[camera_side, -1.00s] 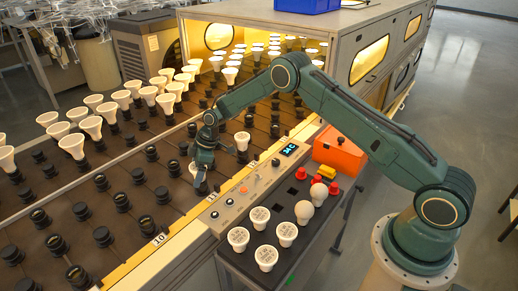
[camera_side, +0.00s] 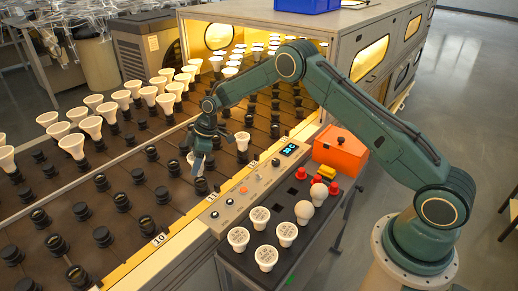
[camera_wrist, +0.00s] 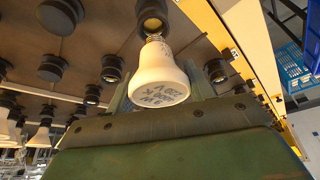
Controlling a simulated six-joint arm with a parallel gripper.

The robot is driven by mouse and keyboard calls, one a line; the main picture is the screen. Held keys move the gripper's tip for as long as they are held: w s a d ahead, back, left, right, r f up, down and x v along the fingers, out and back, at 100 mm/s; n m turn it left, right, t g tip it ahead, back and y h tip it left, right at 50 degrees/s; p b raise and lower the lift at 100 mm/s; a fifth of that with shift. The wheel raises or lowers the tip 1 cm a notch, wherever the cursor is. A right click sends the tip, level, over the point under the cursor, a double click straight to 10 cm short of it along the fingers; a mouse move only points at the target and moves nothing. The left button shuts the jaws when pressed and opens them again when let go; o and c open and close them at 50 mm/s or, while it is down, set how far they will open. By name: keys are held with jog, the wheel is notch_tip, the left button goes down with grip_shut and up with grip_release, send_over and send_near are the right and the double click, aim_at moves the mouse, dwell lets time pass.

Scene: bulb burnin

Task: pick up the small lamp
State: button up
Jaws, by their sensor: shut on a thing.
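A small white lamp (camera_wrist: 160,76) with handwriting on its flat face is between the fingers of my gripper (camera_wrist: 165,92) in the wrist view. My gripper is shut on it. Its metal screw base shows at the top, close to a dark socket (camera_wrist: 152,16). In the side view my gripper (camera_side: 200,150) points down over the rack's near edge, with the lamp (camera_side: 196,164) at its fingertips, just above a black socket (camera_side: 201,186). The fingers partly hide the lamp there.
Another white lamp (camera_side: 242,141) stands in a socket right of my gripper. Many cone-shaped lamps (camera_side: 73,146) fill the far rows. A dark cart (camera_side: 232,267) holds several lamps, and a control panel (camera_side: 232,197) lies in front. An orange box (camera_side: 340,154) stands to the right.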

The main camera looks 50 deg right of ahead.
notch_tip(320, 180, up, 16)
dwell(0.4)
jog(key=shift+f, duration=0.1)
dwell(0.5)
jog(key=s+d+f+n+g, duration=0.1)
jog(key=s+d+f+n, duration=0.2)
jog(key=s+d+f, duration=0.2)
jog(key=s+d+f+n+g, duration=0.1)
jog(key=s+d+f+n, duration=0.2)
jog(key=s+f, duration=0.9)
jog(key=s+d, duration=0.2)
jog(key=s, duration=0.6)
jog(key=shift+y, duration=0.4)
jog(key=shift+f, duration=0.15)
jog(key=shift+f, duration=2.3)
jog(key=shift+f, duration=1.95)
